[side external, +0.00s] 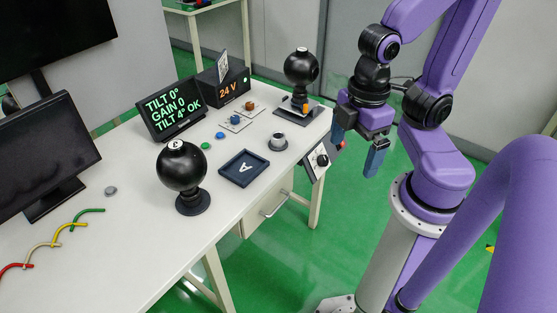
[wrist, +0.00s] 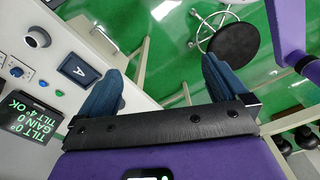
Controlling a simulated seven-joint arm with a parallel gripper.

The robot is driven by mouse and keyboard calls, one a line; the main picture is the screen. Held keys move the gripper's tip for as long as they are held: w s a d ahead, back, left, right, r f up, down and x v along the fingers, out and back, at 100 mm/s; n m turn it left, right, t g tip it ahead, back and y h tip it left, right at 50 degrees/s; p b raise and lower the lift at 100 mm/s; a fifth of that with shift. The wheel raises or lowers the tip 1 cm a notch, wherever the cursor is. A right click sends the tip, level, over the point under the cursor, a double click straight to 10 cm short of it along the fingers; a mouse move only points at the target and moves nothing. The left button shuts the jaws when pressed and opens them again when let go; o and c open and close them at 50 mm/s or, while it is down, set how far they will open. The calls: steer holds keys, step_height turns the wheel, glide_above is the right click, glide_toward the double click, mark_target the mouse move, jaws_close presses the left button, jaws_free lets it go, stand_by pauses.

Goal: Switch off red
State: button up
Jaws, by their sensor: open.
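My gripper (side external: 357,143) is open and empty, held in the air off the right end of the white table. Its two blue fingers also show wide apart in the wrist view (wrist: 163,82), with only floor and furniture beyond. A small red part (side external: 341,145) shows at the table's right edge, beside a tilted white panel (side external: 317,162) with a black knob, left of and below the gripper. Its shape is too small to tell. Two small switch plates, one with a blue part (side external: 235,119) and one with an orange part (side external: 249,105), sit on the table.
A display (side external: 171,108) reads "TILT 0° GAIN 0 TILT 4° OK". A box (side external: 223,85) reads "24 V". Two black ball units (side external: 181,167) (side external: 301,66), a tray marked A (side external: 245,168), a grey knob (side external: 278,141) and coloured cables (side external: 50,246) are on the table. A stool (wrist: 234,43) stands beyond.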

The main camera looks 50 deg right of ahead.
steer(key=shift+w, duration=0.1)
steer(key=c, duration=0.7)
steer(key=shift+w+f, duration=0.15)
steer(key=shift+w, duration=0.1)
steer(key=c, duration=0.5)
steer(key=w+m, duration=0.1)
steer(key=w+f+m, duration=0.1)
steer(key=shift+w+f, duration=0.1)
steer(key=shift+w, duration=0.25)
jaws_close()
steer(key=w+d+f+m+t, duration=0.1)
steer(key=w+d+f+m, duration=0.4)
steer(key=w+d+m, duration=0.25)
steer(key=w+d+f+m+t, duration=0.1)
steer(key=w+d+f+m, duration=0.45)
steer(key=w+d, duration=0.2)
steer(key=d+f+m+t+h, duration=0.1)
steer(key=d+f+m, duration=0.25)
steer(key=d, duration=0.25)
steer(key=d+f+m+h, duration=0.1)
steer(key=d+f+m, duration=0.1)
steer(key=d+m, duration=0.3)
steer(key=s+d+f+m+h, duration=0.2)
steer(key=s+d+f+m, duration=0.3)
steer(key=s+d, duration=0.3)
steer(key=shift+s+d+f+m, duration=0.25)
steer(key=shift+d+m, duration=0.5)
steer(key=shift+d, duration=1.05)
